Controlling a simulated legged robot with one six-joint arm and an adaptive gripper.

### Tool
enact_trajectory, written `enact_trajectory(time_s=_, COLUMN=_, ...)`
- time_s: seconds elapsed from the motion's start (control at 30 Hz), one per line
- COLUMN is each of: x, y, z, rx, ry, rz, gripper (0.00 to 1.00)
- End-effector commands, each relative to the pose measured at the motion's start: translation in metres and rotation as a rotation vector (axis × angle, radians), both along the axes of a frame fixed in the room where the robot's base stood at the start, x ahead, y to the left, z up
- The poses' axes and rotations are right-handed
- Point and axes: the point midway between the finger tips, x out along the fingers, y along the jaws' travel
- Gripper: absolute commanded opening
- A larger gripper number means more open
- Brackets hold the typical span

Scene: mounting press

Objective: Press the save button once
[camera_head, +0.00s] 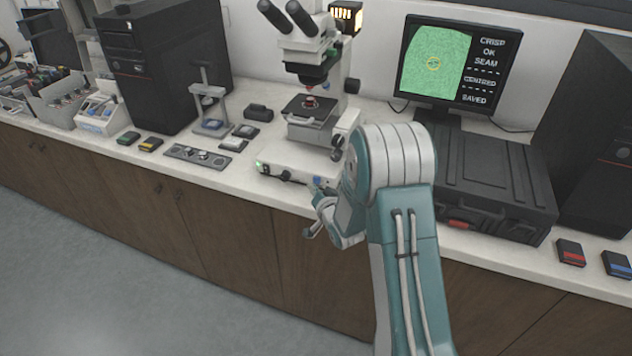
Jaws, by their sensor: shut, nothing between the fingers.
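A low white control box (283,168) stands at the counter's front edge under the microscope. It has a green light at its left end, dark knobs, and a small blue button (317,181) near its right end, which may be the save button; no label is readable. My gripper (309,233) is shut and empty, just in front of and below the box's right end, over the counter edge. My arm hides part of the counter to the right of the box.
A microscope (312,75) with a small sample on its stage rises behind the box. A black case (490,190) lies to the right. A small grey panel (197,156), a stand (208,100) and small dark blocks lie to the left. The floor in front is clear.

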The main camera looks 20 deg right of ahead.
Motion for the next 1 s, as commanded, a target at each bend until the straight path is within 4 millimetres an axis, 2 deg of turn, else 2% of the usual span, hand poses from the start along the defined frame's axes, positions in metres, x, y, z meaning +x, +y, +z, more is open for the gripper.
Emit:
enact_trajectory(time_s=0.27, x=-0.001, y=0.001, z=0.000, rx=0.000, ry=0.000, rz=0.000, gripper=0.00)
enact_trajectory(time_s=0.8, x=-0.036, y=0.026, z=0.000, rx=0.001, ry=0.000, rz=0.001, gripper=0.00)
enact_trajectory(time_s=1.0, x=-0.041, y=0.030, z=0.000, rx=0.001, ry=0.001, rz=-0.001, gripper=0.00)
